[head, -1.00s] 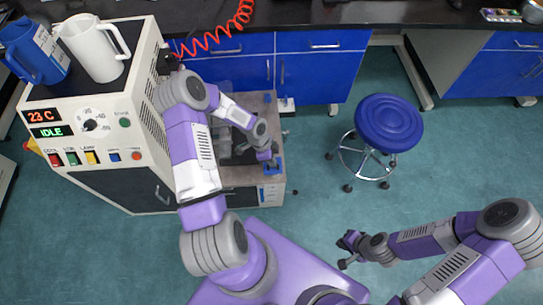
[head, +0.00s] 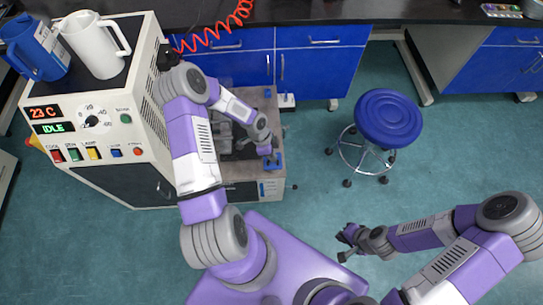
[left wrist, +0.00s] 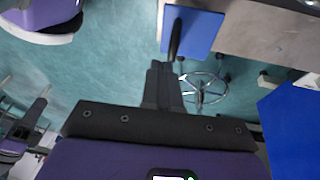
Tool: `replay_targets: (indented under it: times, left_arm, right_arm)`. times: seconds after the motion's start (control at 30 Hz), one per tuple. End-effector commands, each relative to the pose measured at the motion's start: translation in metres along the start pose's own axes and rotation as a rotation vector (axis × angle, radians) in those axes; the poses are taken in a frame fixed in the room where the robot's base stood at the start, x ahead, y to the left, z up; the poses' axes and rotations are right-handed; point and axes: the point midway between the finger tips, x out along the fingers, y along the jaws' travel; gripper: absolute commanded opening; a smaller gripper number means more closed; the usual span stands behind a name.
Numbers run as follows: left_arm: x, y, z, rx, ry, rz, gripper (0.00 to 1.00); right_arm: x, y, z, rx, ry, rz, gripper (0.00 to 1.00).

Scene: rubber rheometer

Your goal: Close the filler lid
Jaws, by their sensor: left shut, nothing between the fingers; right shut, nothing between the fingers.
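My left gripper (head: 270,152) is shut and empty over the front right part of the low bench top beside the machine. In the left wrist view its closed fingers (left wrist: 165,85) point at a small blue flat part (left wrist: 198,30) at the bench edge. A dark rod stands between the fingers and this part; I cannot tell whether they touch. The blue part also shows beside the gripper in the head view (head: 277,161). I cannot tell for sure whether it is the filler lid. My right gripper (head: 346,242) is shut and empty above the floor at right.
The machine (head: 92,122) stands left, with a blue jug (head: 38,55) and a white jug (head: 92,45) on top. A blue stool (head: 388,118) stands right of the bench. Blue cabinets (head: 320,75) line the back. The floor between stool and right arm is clear.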

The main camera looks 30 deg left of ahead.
Motion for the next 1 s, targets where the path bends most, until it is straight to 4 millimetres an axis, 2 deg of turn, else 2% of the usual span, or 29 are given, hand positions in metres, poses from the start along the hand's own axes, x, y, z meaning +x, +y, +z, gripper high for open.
replay_targets:
  times: [0.03,0.13,0.3,0.5,0.7,1.0]
  left_arm:
    - [-0.013,0.000,-0.005,0.003,0.000,-0.002,0.00]
    - [-0.031,-0.001,-0.013,0.007,0.000,-0.001,0.00]
    - [-0.068,0.018,-0.011,0.004,-0.002,-0.001,0.00]
    - [-0.100,0.033,-0.011,0.005,-0.001,-0.001,0.00]
    - [-0.112,0.040,-0.011,0.004,0.000,0.001,0.00]
    - [-0.110,0.043,-0.014,-0.007,0.005,0.006,0.00]
  right_arm:
    - [-0.011,-0.004,0.000,0.000,0.000,0.000,0.00]
    - [-0.024,-0.009,0.001,0.000,0.000,0.000,0.00]
    - [-0.035,-0.013,0.001,0.000,0.000,0.000,0.00]
    - [-0.046,-0.017,0.002,0.000,0.000,0.000,0.00]
    - [-0.049,-0.018,0.002,0.000,0.000,0.000,0.00]
    - [-0.049,-0.018,0.002,0.000,0.000,0.000,0.00]
